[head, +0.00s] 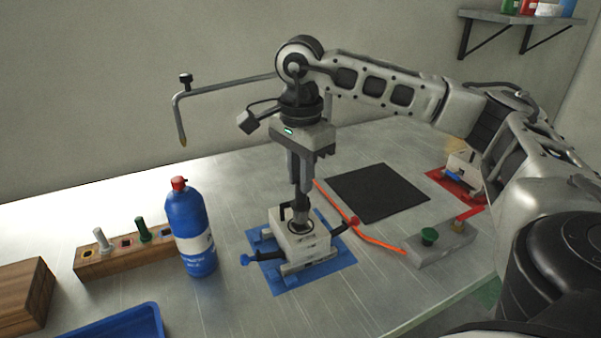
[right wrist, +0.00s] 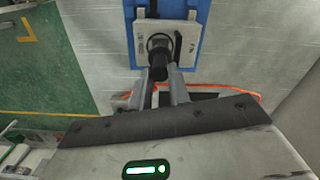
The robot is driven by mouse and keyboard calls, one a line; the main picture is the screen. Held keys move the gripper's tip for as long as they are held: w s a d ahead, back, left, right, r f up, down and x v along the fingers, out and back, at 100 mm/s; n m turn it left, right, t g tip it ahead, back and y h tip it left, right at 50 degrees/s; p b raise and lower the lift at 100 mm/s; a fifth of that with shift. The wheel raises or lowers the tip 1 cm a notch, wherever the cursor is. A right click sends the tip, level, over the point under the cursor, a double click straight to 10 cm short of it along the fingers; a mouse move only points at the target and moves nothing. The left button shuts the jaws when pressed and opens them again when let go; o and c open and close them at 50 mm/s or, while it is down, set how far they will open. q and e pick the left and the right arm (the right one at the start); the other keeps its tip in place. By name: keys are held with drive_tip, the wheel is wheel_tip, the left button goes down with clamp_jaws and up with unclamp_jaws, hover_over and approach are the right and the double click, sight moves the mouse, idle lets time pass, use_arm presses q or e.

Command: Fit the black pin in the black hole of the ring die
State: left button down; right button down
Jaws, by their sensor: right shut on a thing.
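The white die block (head: 305,245) with a dark ring on its top sits on a blue mat (head: 330,272), right of the blue bottle. It also shows in the right wrist view (right wrist: 186,57) at the top. My right gripper (head: 301,203) points straight down over the die. It is shut on a dark pin (right wrist: 158,70), whose lower end is at the dark ring opening on the die's top. I cannot tell how far the pin is inside the hole. The fingers hide part of the pin. My left gripper is not in view.
A wooden rack (head: 126,261) holds a white and a green peg, next to the blue bottle (head: 190,225). A blue tray (head: 120,323) is at front left. A black pad (head: 377,192), an orange cable (head: 375,241) and a grey button box (head: 440,247) lie right of the die.

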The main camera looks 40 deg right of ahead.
sight(300, 204)
idle(0.5)
drive_tip(key=shift+f, duration=0.1)
idle(0.4)
drive_tip(key=shift+f+b, duration=1.15)
drive_tip(key=shift+f, duration=0.05)
drive_tip(key=shift+f+b, duration=0.55)
drive_tip(key=shift+f, duration=0.15)
drive_tip(key=shift+f+b, duration=0.55)
drive_tip(key=shift+f, duration=0.15)
drive_tip(key=c, duration=1.2)
unclamp_jaws()
drive_tip(key=shift+c, duration=0.2)
